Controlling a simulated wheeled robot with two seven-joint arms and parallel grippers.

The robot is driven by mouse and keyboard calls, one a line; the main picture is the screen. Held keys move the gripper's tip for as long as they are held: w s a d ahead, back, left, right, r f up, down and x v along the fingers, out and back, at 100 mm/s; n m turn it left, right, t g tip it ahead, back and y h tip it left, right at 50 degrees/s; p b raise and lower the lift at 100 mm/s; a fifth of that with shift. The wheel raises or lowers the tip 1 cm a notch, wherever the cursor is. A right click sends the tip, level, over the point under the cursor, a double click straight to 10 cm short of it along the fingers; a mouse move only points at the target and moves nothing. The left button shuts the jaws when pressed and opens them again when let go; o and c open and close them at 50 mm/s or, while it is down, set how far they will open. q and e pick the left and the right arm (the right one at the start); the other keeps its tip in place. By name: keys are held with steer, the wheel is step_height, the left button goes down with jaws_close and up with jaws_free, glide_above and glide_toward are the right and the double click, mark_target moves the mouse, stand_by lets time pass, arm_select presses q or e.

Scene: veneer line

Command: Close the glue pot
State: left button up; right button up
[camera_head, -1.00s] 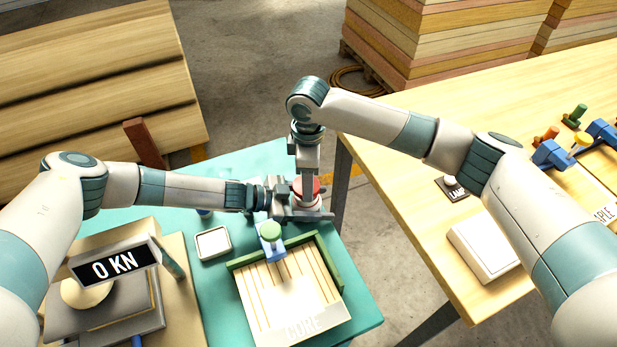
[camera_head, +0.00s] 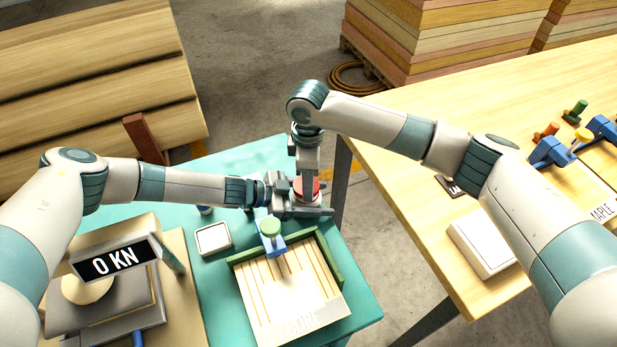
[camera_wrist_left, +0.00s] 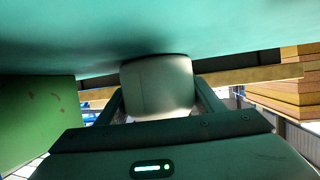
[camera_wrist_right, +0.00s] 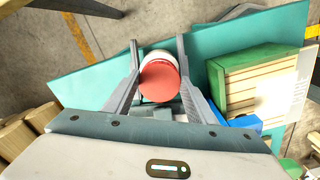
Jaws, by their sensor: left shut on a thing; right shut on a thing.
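The white glue pot (camera_wrist_left: 158,88) stands at the far edge of the teal table, and my left gripper (camera_head: 290,197) is shut around its body from the left. The red lid (camera_wrist_right: 159,81) is at the pot's top, between the fingers of my right gripper (camera_wrist_right: 159,70), which comes down from above and is shut on it. The lid also shows in the head view (camera_head: 312,187). My fingers hide much of the pot and the seam, so I cannot tell whether the lid is fully seated.
A blue-and-green tool (camera_head: 271,237) and a core panel with a green edge (camera_head: 340,262) lie in front of the pot. A small white tray (camera_head: 213,239) is left of them. A press with a "0 KN" display (camera_head: 116,261) stands at left. The wooden table (camera_head: 420,240) is right.

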steer(key=shift+f, duration=0.55)
stand_by(0.6)
arm_select(q)
jaws_close()
arm_select(e)
steer(key=m, duration=0.4)
steer(key=shift+s+a, duration=0.1)
steer(key=shift+s, duration=0.05)
steer(key=m, duration=0.2)
steer(key=shift+m, duration=0.3)
steer(key=o, duration=1)
